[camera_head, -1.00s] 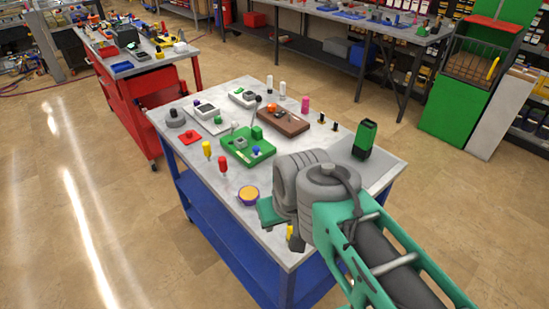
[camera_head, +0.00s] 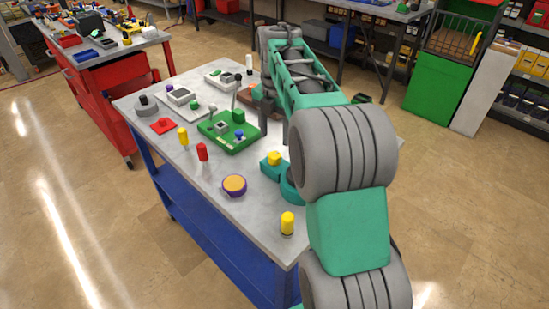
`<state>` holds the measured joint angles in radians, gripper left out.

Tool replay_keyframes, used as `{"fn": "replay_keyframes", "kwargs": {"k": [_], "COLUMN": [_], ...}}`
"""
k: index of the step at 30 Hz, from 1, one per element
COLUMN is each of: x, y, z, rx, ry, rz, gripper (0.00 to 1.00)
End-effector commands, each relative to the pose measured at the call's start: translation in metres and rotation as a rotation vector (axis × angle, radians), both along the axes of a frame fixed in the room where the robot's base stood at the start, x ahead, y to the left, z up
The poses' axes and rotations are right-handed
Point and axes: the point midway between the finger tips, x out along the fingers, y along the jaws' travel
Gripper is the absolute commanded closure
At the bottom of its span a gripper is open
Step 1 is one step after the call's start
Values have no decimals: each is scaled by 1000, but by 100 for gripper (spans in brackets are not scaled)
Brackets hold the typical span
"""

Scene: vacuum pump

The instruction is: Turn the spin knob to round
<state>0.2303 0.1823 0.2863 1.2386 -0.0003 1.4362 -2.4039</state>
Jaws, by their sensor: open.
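I cannot tell for sure which part is the spin knob. A round purple disc with an orange-yellow top (camera_head: 234,185) lies near the table's front edge. A teal piece with a yellow knob on top (camera_head: 274,159) sits behind it to the right, partly covered by my arm. A grey round piece (camera_head: 146,104) stands at the table's left corner. My gripper (camera_head: 278,122) points down over the table beyond the teal piece. It is small, dark and mostly hidden by my arm, with its jaws open, and I see nothing held.
The table (camera_head: 205,203) carries a green board (camera_head: 228,132), a red piece (camera_head: 162,126), yellow and red upright pegs (camera_head: 202,153), and a yellow peg (camera_head: 287,222) at the front. My arm hides the table's right side. A red cart (camera_head: 100,112) stands at left.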

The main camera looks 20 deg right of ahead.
Motion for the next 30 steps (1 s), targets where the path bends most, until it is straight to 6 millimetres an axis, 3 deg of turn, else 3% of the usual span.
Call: {"fn": "replay_keyframes", "kwargs": {"k": [14,23,30], "x": [0,0,0], "y": [0,0,0], "z": [-71,-76,-75], "rx": [0,0,0], "ry": [0,-1,-1], "rz": [11,10,10], "gripper": [45,45,65]}}
